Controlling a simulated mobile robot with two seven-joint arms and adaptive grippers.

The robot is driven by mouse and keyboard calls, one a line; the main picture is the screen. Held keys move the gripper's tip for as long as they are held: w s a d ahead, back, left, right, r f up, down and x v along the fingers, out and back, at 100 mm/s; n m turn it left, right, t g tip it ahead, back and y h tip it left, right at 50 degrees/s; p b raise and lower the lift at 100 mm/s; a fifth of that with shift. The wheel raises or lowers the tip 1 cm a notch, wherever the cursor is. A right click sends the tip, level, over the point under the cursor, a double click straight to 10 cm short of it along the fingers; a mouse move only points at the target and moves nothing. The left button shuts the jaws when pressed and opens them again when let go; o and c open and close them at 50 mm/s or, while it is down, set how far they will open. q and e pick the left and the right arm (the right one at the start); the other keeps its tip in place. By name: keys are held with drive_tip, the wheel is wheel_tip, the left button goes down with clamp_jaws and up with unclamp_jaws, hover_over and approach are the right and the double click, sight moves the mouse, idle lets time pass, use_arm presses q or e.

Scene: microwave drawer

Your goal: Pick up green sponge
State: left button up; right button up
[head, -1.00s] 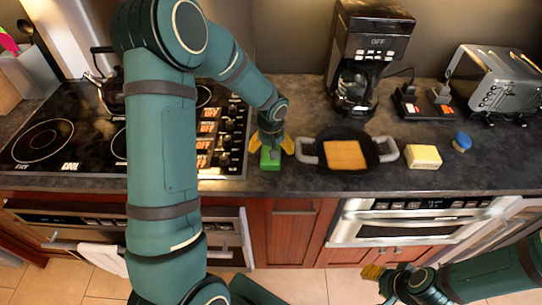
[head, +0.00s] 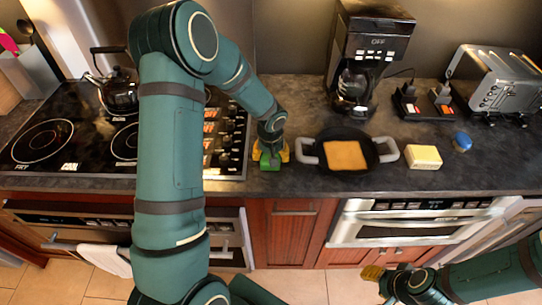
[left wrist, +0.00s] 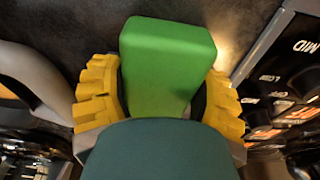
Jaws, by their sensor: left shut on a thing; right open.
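The green sponge (head: 270,161) is on the dark counter, just right of the stove and left of the pan. In the left wrist view the sponge (left wrist: 168,62) is a bright green block between the yellow finger pads. My left gripper (head: 271,153) reaches down from above and is shut on the sponge; it also shows in the left wrist view (left wrist: 160,100). I cannot tell whether the sponge still touches the counter. My right gripper (head: 374,272) is open and empty, low in front of the cabinets at the right.
A black pan (head: 373,147) with an orange-brown slice (head: 345,155) stands right of the sponge. A pale yellow block (head: 423,157) and a blue item (head: 462,141) lie farther right. A coffee maker (head: 366,55) and toaster (head: 494,80) stand behind. The stove (head: 75,135) is at left.

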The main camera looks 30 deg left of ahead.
use_arm(q)
wheel_tip(320, 180, up, 10)
drive_tip(key=shift+r+p, duration=0.1)
drive_tip(key=shift+p, duration=0.3)
idle(0.3)
